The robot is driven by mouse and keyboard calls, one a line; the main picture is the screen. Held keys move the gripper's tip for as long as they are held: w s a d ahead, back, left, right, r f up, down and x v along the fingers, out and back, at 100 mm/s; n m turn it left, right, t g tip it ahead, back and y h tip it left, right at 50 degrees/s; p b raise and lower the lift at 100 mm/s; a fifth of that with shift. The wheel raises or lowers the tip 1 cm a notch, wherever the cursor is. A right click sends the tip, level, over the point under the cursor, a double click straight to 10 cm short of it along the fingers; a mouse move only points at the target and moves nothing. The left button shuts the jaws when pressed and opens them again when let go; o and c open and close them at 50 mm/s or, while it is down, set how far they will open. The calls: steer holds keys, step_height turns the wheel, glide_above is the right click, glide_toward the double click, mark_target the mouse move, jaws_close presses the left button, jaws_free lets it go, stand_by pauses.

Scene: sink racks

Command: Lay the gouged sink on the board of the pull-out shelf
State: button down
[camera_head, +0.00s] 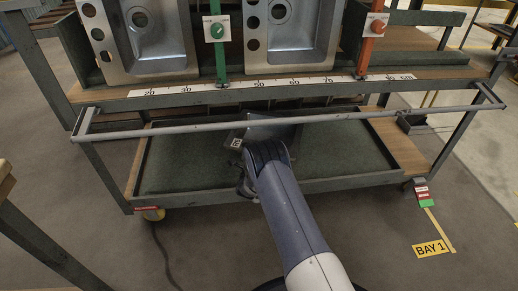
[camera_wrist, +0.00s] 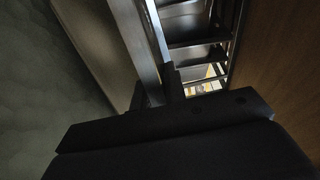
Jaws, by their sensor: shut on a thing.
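My gripper (camera_wrist: 158,95) is shut on the rim of a steel sink (camera_wrist: 128,35), which runs up and away from the fingers in the wrist view. In the head view, part of this sink (camera_head: 272,130) shows beyond my wrist, under the front rail and above the lower shelf. My arm hides most of it, and I cannot see a gouge. The lower pull-out shelf has a dark green board (camera_head: 175,165) with a raised dark edge. The board looks bare around my arm. I cannot tell whether the sink touches it.
A grey rail (camera_head: 190,127) crosses above the lower shelf. Dark racking (camera_wrist: 195,30) shows beyond the held sink.

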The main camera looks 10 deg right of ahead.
steer(key=shift+w+f, duration=0.1)
steer(key=shift+f, duration=0.15)
stand_by(0.3)
steer(key=c, duration=1.4)
jaws_free()
steer(key=shift+f, duration=0.1)
steer(key=shift+o, duration=0.2)
steer(key=shift+f, duration=0.3)
steer(key=shift+s+a+r, duration=0.15)
steer(key=shift+s, duration=0.35)
steer(key=p+v, duration=0.4)
steer(key=v, duration=0.4)
steer(key=shift+s+a+r, duration=0.15)
steer(key=shift+s, duration=0.2)
steer(key=shift+s+a, duration=0.15)
steer(key=shift+s, duration=0.4)
